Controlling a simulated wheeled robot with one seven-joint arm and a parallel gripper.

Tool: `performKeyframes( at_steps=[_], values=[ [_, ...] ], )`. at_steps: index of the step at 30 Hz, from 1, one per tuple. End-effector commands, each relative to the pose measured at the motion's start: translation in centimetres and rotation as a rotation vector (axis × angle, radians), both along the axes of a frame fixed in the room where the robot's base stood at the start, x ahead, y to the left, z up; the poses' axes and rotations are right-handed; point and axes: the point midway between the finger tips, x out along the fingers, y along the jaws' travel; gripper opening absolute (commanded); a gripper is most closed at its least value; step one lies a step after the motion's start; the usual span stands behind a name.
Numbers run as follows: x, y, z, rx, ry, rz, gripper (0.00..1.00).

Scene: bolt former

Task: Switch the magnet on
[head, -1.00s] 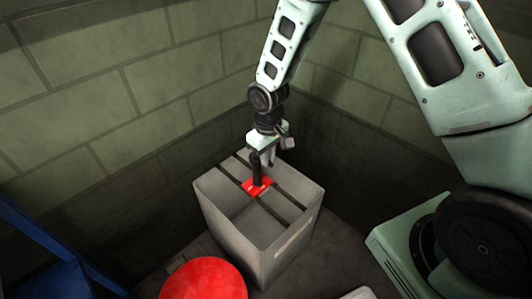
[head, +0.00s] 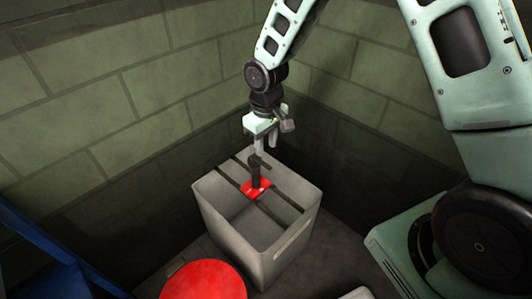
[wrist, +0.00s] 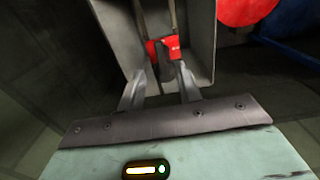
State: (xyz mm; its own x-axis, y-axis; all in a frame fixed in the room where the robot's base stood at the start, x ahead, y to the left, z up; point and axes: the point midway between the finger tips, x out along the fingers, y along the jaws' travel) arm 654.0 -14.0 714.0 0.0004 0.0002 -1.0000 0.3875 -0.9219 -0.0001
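The magnet is a red block (head: 255,187) with a dark upright handle (head: 256,172). It sits on dark bars across the top of a grey open box. In the wrist view the red block (wrist: 172,43) shows beyond the fingers, with the dark handle rising towards me between them. My gripper (head: 266,148) points down just above the handle's top in the head view. Its two fingers (wrist: 160,80) are spread apart, with nothing visibly gripped. Whether a finger touches the handle, I cannot tell. The magnet's switch position is not clear.
The grey box (head: 238,238) stands on the floor near the corner of two block walls (head: 120,100). A red round thing (head: 204,280) is in front of it at lower left. A blue structure (head: 45,255) stands at far left.

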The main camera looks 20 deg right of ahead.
Motion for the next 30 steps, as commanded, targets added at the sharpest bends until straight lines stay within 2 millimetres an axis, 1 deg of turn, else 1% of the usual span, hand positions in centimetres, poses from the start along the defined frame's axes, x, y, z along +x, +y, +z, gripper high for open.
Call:
performKeyframes(
  at_steps=[1,6,9,13,16,19,30],
  values=[
    [0.1,0.0,1.6,0.001,-0.005,-0.002,0.35],
    [0.1,0.0,5.5,0.001,-0.005,-0.001,0.35],
    [0.1,0.0,7.6,0.0,-0.006,-0.001,0.35],
    [0.1,0.0,9.5,0.001,-0.004,0.0,0.35],
    [0.1,0.0,10.4,0.0,-0.002,0.001,0.35],
    [0.0,0.0,10.9,0.0,-0.001,0.001,0.35],
    [0.0,0.0,11.0,0.0,-0.001,0.001,0.35]
  ],
)
